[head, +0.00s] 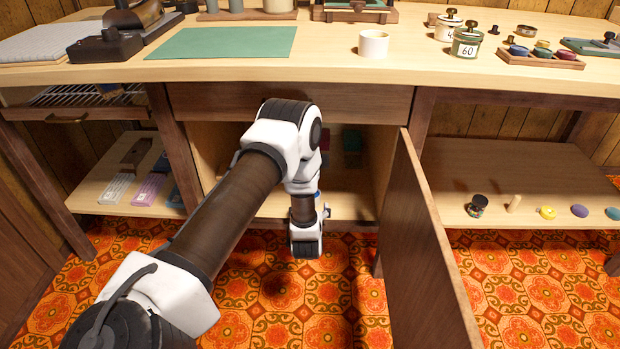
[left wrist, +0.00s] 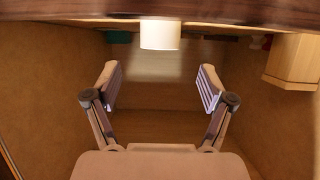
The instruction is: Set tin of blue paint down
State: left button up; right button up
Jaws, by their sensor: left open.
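My left gripper (left wrist: 158,72) is open, with its two fingers apart and nothing between them in the left wrist view. A plain whitish cylinder (left wrist: 160,34), perhaps the tin of blue paint, is beyond the fingertips, near the top of that view and apart from them. No blue paint shows on it, so I cannot tell for sure. In the head view my left arm reaches to the open cabinet (head: 375,213) under the table, and its links hide the gripper. My right gripper is not in view.
The cabinet door (head: 430,255) stands open right of my arm. A pale wooden block (left wrist: 292,62) is at the right inside the cabinet. Dark red and green items (head: 350,140) lie deeper. The tabletop (head: 330,65) is above, with a white cup (head: 373,44) near its front.

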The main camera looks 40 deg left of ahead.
pick_arm(q)
jog(key=s+d+f+m+g+h, duration=0.3)
jog(key=s+d+f+h, duration=0.2)
jog(key=s+d, duration=0.55)
jog(key=s+d+m+g+h, duration=0.2)
jog(key=s+d, duration=0.5)
jog(key=s, duration=0.4)
jog(key=s+d+f+m+g+h, duration=0.1)
jog(key=s+d+g, duration=0.4)
jog(key=s, duration=0.5)
jog(key=shift+s+d+m+g+h, duration=0.35)
jog(key=shift+d+m+h, duration=0.15)
jog(key=shift+d+m, duration=0.35)
